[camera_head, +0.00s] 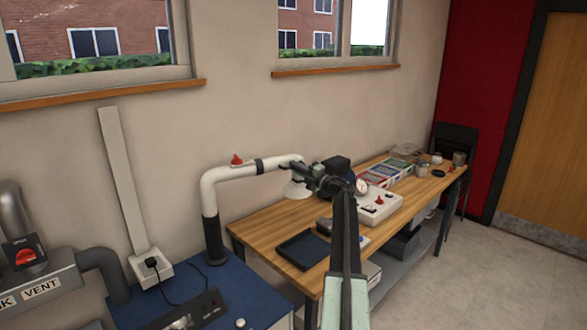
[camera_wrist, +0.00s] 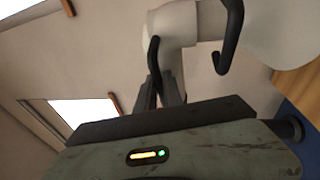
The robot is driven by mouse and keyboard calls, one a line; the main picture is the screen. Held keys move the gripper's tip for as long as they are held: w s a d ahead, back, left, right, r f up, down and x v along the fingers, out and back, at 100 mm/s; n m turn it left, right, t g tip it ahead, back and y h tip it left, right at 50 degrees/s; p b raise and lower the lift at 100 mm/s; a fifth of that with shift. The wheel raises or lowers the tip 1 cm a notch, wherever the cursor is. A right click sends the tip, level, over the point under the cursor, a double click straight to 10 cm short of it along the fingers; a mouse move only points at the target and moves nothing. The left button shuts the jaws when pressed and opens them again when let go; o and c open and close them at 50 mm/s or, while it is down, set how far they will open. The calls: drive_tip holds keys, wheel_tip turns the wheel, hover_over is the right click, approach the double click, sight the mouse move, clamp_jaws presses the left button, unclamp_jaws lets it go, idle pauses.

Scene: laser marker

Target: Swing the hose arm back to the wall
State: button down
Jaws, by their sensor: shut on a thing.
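The hose arm (camera_head: 245,172) is a white pipe rising from a black sleeve on a blue-topped cabinet and bending right along the wall. It has a red knob, a black collar and a white hood (camera_head: 297,188) at its far end, above the wooden bench. My gripper (camera_head: 297,167) is at that hood end. In the wrist view, the white pipe (camera_wrist: 205,22) fills the top, with a curved black handle (camera_wrist: 228,45) on it. My gripper's dark fingers (camera_wrist: 162,95) are shut at the handle's left part; the exact contact is partly hidden.
The wooden bench (camera_head: 270,222) carries a black tray (camera_head: 302,250), a white control box (camera_head: 376,206) and jars. The blue-topped cabinet (camera_head: 232,282) holds a black panel. Grey vent pipes (camera_head: 100,262) stand at left. Floor (camera_head: 470,280) is clear at right.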

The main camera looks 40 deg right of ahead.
drive_tip(key=c, duration=1.5)
unclamp_jaws()
drive_tip(key=shift+d, duration=0.2)
drive_tip(key=shift+w+a, duration=0.15)
drive_tip(key=shift+a, duration=0.1)
drive_tip(key=s+f+b, duration=0.1)
drive_tip(key=s, duration=0.6)
drive_tip(key=shift+s+d+f, duration=0.2)
drive_tip(key=shift+s+d, duration=0.1)
drive_tip(key=shift+d, duration=0.1)
